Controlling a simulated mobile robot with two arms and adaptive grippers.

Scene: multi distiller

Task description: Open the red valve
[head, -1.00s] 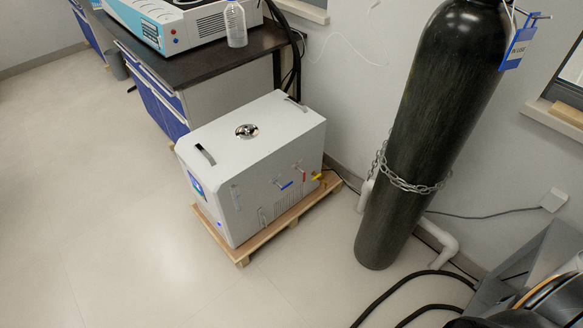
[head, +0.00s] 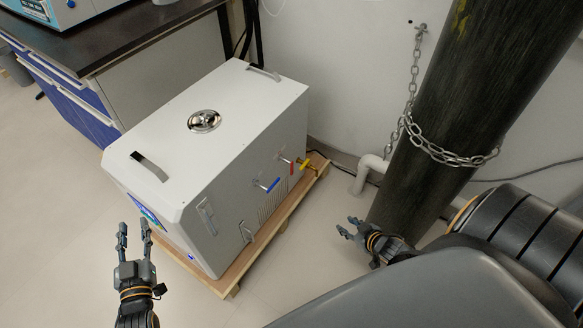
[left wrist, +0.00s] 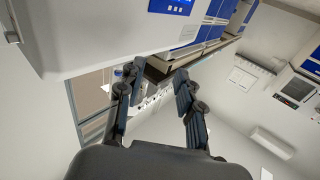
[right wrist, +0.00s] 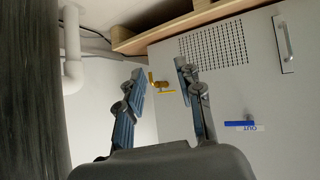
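The red valve handle (head: 291,167) is on the side panel of the white box-shaped unit (head: 170,130), between a blue handle (head: 268,185) and a yellow fitting (head: 305,163). My right gripper (head: 346,226) is open and empty, apart from the panel, between the unit and the dark cylinder. In the right wrist view, the yellow fitting (right wrist: 161,86) shows between the open fingers and the blue handle (right wrist: 242,124) is to their right; I cannot make out the red handle there. My left gripper (head: 134,232) is open and empty near the unit's front left corner.
The dark gas cylinder (head: 455,110), held by a chain (head: 440,154), stands right of the unit. A white pipe (head: 366,172) runs low by the wall. The unit sits on a wooden pallet (head: 281,225). A dark-topped bench (head: 110,40) is behind left.

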